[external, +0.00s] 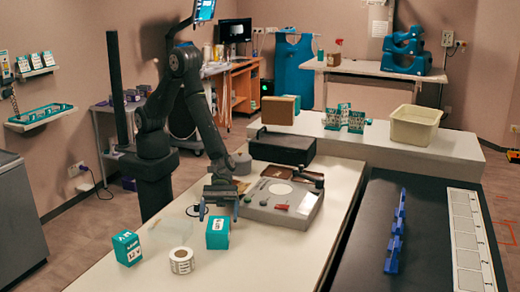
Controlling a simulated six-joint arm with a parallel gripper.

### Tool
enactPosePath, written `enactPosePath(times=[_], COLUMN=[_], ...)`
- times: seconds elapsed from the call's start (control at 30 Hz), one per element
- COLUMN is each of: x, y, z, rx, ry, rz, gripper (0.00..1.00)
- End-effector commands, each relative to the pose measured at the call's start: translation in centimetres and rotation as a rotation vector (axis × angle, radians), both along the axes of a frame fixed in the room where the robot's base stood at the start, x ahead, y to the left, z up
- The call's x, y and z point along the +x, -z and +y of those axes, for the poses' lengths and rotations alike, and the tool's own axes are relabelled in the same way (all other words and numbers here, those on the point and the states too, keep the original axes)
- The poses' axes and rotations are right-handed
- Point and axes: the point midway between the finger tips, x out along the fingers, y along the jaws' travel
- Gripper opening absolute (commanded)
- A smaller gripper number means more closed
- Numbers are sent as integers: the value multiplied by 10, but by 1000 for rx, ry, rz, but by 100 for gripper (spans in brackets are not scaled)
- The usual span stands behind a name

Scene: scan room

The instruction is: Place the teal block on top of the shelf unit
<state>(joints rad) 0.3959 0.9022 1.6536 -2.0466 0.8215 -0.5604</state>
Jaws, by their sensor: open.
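A teal and white box (127,249) stands further left on the table.
A white label roll (181,261) lies just left of the block. A grey device (282,207) with a round plate stands close at the right. Behind are a black case (282,147) and a cream bin (415,127). The table's front right is clear.

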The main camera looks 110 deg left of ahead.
Motion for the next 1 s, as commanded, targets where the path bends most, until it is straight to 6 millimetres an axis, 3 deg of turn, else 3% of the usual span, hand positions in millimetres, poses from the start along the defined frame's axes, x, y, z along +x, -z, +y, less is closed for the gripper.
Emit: enactPosePath(times=[0.23,0.5,0.8,1.0], x=[7,24,26,26], y=[8,23,25,25], z=[-15,-46,-51,-51], rx=[1,1,1,1], ry=[1,1,0,0], rz=[1,1,2,2], gripper=[85,85,85,48])
